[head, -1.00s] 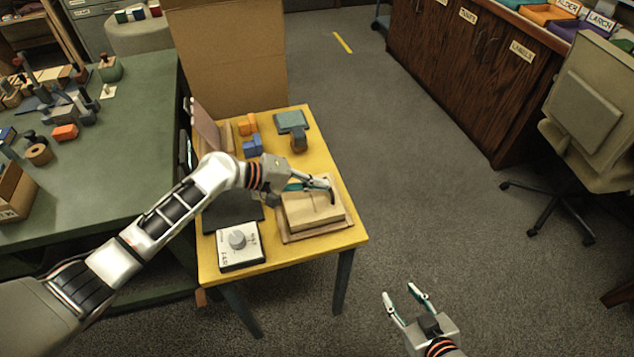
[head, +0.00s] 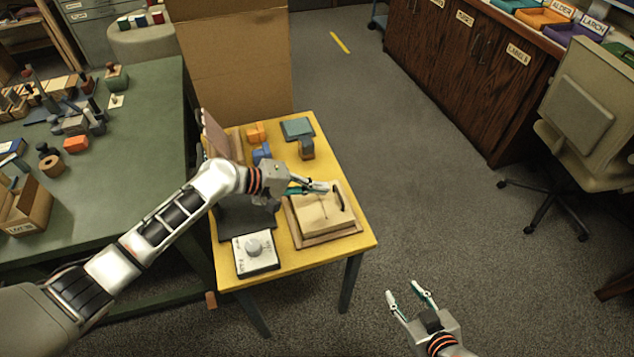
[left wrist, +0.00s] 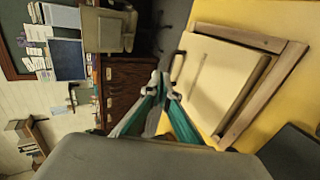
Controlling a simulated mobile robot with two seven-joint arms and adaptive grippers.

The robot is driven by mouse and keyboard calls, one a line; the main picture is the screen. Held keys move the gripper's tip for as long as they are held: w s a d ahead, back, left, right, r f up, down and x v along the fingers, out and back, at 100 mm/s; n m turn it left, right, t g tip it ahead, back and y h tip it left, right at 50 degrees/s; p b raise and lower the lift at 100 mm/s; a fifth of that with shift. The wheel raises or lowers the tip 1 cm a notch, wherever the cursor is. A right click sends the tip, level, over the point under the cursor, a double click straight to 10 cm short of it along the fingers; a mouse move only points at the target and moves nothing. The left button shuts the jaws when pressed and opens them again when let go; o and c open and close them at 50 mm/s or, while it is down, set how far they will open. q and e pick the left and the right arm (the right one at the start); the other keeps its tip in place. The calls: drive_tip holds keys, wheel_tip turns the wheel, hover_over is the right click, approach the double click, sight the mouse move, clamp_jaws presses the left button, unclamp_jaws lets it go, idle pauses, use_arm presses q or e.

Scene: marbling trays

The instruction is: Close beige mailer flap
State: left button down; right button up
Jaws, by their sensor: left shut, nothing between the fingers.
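The beige mailer (head: 318,214) looks like a flat, pale box on a wooden frame-like base (head: 325,240) at the right part of the yellow table. A dark curved handle or strip (head: 341,200) shows at its far right edge, and a thin dark line runs across its top. I cannot tell for sure how its flap lies. My left gripper (head: 326,187) is shut and empty, at the mailer's far edge; whether it touches is unclear. The left wrist view shows its fingertips (left wrist: 163,90) together beside the mailer (left wrist: 205,80). My right gripper (head: 407,291) is open and empty, over the floor.
On the yellow table (head: 300,262) stand a white dial box (head: 256,262), blue (head: 262,153) and orange (head: 256,133) blocks and a teal-topped item (head: 297,128). A large cardboard panel (head: 235,65) stands behind. A green workbench (head: 110,190) is at left; open floor lies right.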

use_arm(q)
drive_tip(key=v, duration=0.4)
drive_tip(key=shift+a, duration=0.1)
drive_tip(key=v, duration=0.5)
drive_tip(key=shift+s+a+r+b, duration=0.1)
drive_tip(key=shift+r+b, duration=0.25)
drive_tip(key=shift+r, duration=0.25)
use_arm(e)
drive_tip(key=shift+s+f, duration=0.2)
drive_tip(key=shift+f, duration=0.15)
